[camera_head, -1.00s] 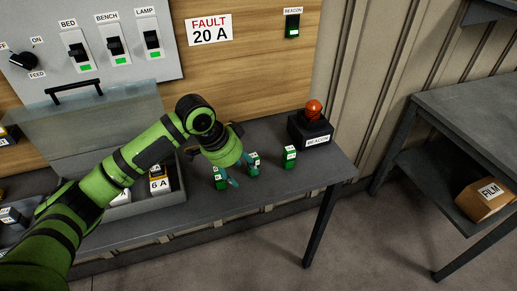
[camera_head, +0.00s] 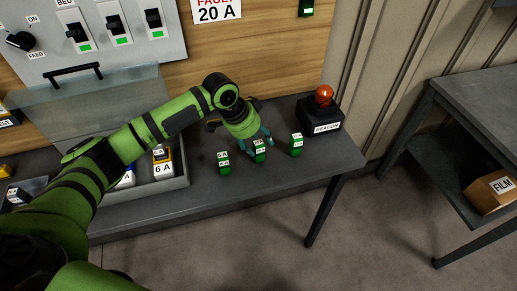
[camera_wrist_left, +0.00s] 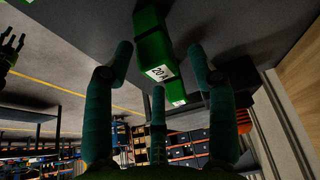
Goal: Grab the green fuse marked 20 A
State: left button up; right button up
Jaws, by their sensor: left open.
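Three green fuses stand in a row on the grey bench: a left one (camera_head: 224,163), a middle one (camera_head: 259,152) and a right one (camera_head: 296,147). Their labels are too small to read surely in the head view. My left gripper (camera_head: 258,138) is open at the middle fuse, reaching down from above and behind it. In the left wrist view, a green fuse marked 20 A (camera_wrist_left: 152,45) lies ahead between the spread fingers of my left gripper (camera_wrist_left: 160,68), with no clear contact. A dark hand shape, seemingly my right gripper (camera_wrist_left: 12,48), shows at the left edge.
A grey tray (camera_head: 178,181) with fuses, one marked 6 A (camera_head: 163,168), lies left. A side table (camera_head: 470,90) stands right.

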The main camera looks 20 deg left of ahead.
aim_at(257, 142)
pick_arm(q)
jog(key=shift+c, duration=0.4)
jog(key=c, duration=0.7)
grip_shut()
jog(key=shift+r+b, duration=0.3)
jog(key=shift+r, duration=0.35)
notch_tip(257, 142, up, 3)
jog(key=shift+w+f+b, duration=0.1)
jog(key=shift+f+b, duration=0.1)
jog(key=shift+b, duration=0.3)
jog(key=s+d+r+b, duration=0.2)
jog(key=s+d+r, duration=0.5)
jog(key=d, duration=0.2)
jog(key=shift+d, duration=0.2)
pick_arm(e)
jog(key=shift+s+f, duration=0.2)
jog(key=shift+f, duration=0.45)
jog(key=shift+s+f, duration=0.25)
jog(key=shift+f, duration=0.4)
jog(key=shift+s+f, duration=0.2)
jog(key=shift+f, duration=0.45)
pick_arm(q)
jog(key=shift+s, duration=0.1)
